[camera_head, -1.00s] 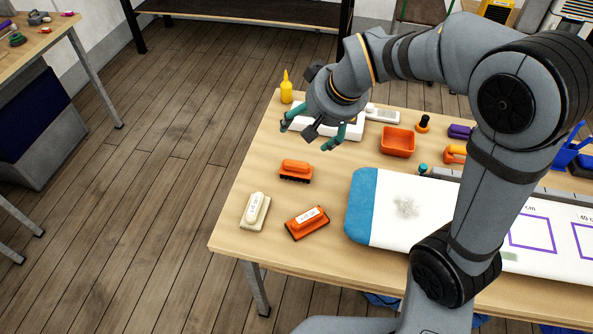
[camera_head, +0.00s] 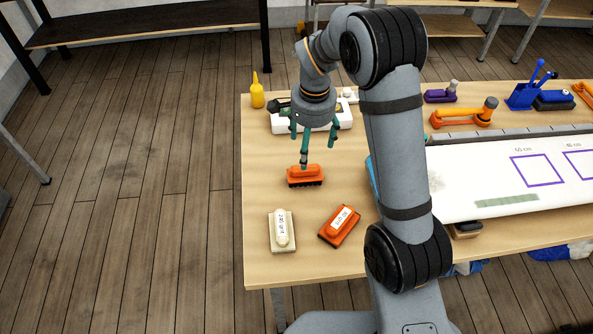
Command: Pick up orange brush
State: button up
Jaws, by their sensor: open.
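The orange brush (camera_head: 305,174), with dark bristles along its underside, sits upright on the left part of the wooden table (camera_head: 262,190). My gripper (camera_head: 313,145) points down with its green fingers spread, open and empty. It is above and just behind the brush in the picture. One fingertip overlaps the top edge of the brush; I cannot tell whether they touch.
An orange labelled block (camera_head: 340,226) and a cream labelled block (camera_head: 282,231) lie in front of the brush. A yellow bottle (camera_head: 257,93) and a white box (camera_head: 341,119) stand behind. A white board (camera_head: 470,175) lies right, partly behind my arm.

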jog(key=shift+s+d+r+m, duration=0.1)
jog(key=shift+s+m, duration=0.05)
jog(key=shift+m, duration=0.45)
jog(key=shift+s+d+r+m, duration=0.1)
jog(key=shift+s+m, duration=0.05)
jog(key=shift+m, duration=0.45)
jog(key=m, duration=0.1)
jog(key=s+d+m+g, duration=0.1)
jog(key=m, duration=0.1)
jog(key=shift+s+d+m, duration=0.15)
jog(key=shift+m, duration=0.15)
jog(key=m, duration=0.1)
send_over(305, 176)
jog(key=d, duration=0.2)
jog(key=shift+m, duration=0.3)
notch_tip(305, 176, down, 5)
jog(key=shift+r+p, duration=0.1)
jog(key=shift+p, duration=0.35)
jog(key=shift+a+f+p, duration=0.25)
jog(key=shift+f+p, duration=0.05)
jog(key=shift+f, duration=0.2)
jog(key=f, duration=0.1)
jog(key=a+f+p, duration=0.1)
jog(key=f, duration=0.2)
jog(key=shift+a+f+p, duration=0.1)
jog(key=shift+a+p, duration=0.15)
jog(key=shift+p, duration=0.15)
jog(key=shift+f, duration=0.2)
